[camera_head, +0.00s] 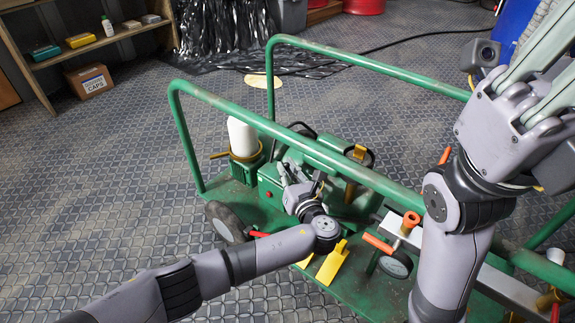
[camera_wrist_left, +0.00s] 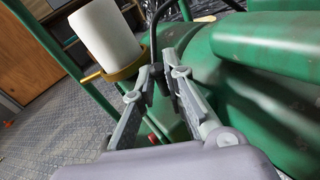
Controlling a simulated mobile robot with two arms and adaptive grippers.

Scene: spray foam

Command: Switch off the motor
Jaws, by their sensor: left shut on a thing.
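The motor unit (camera_head: 325,155) is a green rounded housing on a wheeled green cart, and its green casing fills the right of the left wrist view (camera_wrist_left: 265,85). My left gripper (camera_head: 286,176) is at the near left side of this housing. In the left wrist view its fingertips (camera_wrist_left: 165,82) are close together on a small dark part beside the casing. A black cable (camera_wrist_left: 156,35) runs up from there. Whether the dark part is a switch I cannot tell. My right gripper (camera_head: 545,75) is raised at the upper right, away from the motor, its fingertips partly out of view.
Green cart rails (camera_head: 290,127) run around and above the motor. A white cylinder (camera_head: 242,137) in a yellow ring stands left of it. Yellow pedals (camera_head: 333,262) and an orange-handled valve (camera_head: 409,222) are at the front. A wooden shelf (camera_head: 95,43) stands far left; the floor between is clear.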

